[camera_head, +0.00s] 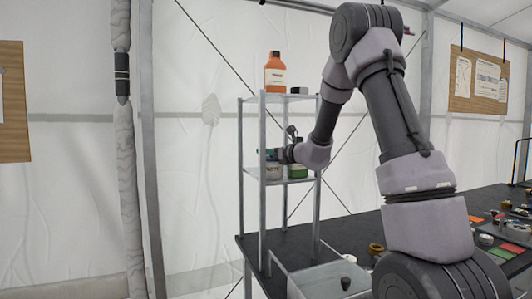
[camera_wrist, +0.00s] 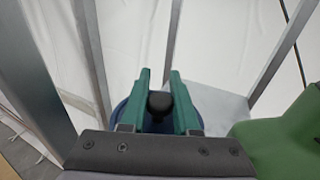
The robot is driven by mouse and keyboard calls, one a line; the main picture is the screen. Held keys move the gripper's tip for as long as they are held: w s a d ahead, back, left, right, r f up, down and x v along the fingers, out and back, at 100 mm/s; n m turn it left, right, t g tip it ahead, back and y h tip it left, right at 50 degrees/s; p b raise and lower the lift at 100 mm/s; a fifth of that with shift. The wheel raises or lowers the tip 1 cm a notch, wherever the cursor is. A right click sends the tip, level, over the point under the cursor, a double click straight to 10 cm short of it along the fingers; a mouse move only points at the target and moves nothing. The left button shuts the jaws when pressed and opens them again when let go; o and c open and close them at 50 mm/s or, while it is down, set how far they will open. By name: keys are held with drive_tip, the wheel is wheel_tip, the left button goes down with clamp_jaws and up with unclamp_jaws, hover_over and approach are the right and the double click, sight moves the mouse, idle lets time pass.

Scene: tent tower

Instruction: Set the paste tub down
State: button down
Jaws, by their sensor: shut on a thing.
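The paste tub shows in the wrist view as a round blue rim (camera_wrist: 122,108) with a black knob (camera_wrist: 159,103) on top. My gripper (camera_wrist: 160,85) has green fingers, one on each side of the knob, and is shut on it. In the head view my gripper (camera_head: 272,155) reaches in from the right over the middle shelf (camera_head: 284,180) of a grey metal tower. A pale tub body (camera_head: 273,171) shows just under the gripper, at shelf height. I cannot tell whether its base touches the shelf.
A green container (camera_head: 297,171) stands close on the right of the tub; it also shows in the wrist view (camera_wrist: 280,135). An orange bottle (camera_head: 275,73) stands on the top shelf. Upright posts (camera_head: 262,190) frame the shelf. The dark table (camera_head: 350,235) holds a grey bin (camera_head: 320,282).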

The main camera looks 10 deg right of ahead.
drive_tip(key=c, duration=0.7)
unclamp_jaws()
drive_tip(key=shift+o, duration=0.2)
